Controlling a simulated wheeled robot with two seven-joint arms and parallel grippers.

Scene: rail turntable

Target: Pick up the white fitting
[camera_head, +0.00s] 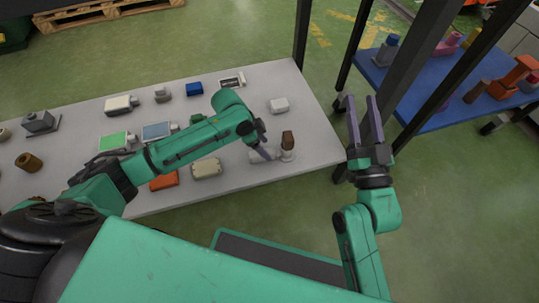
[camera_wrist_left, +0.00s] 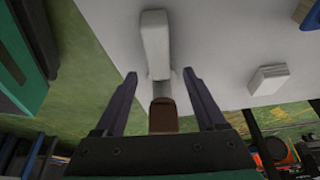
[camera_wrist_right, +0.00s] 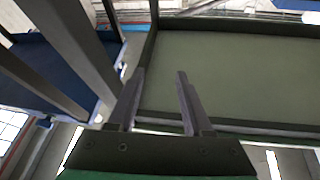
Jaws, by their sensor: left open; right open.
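A white fitting (camera_head: 263,156) with a long pale body and a brown upright end (camera_head: 287,138) is near the front right of the grey table (camera_head: 318,135). In the left wrist view its white body (camera_wrist_left: 155,45) reaches away from me, and the brown end (camera_wrist_left: 163,115) shows between the fingers. My left gripper (camera_head: 262,151) is open above the fitting, fingers pointing down; the left wrist view shows its fingers (camera_wrist_left: 160,76) apart. I cannot tell whether they touch it. My right gripper (camera_head: 359,98) is open and empty, beyond the table's right edge; its fingers show in the right wrist view (camera_wrist_right: 160,76).
A separate white block (camera_head: 279,105) lies behind the fitting. A cream box (camera_head: 206,168) and an orange piece (camera_head: 164,181) lie to its left, with several other parts farther left. Dark posts and a blue shelf (camera_head: 440,118) stand close to my right gripper.

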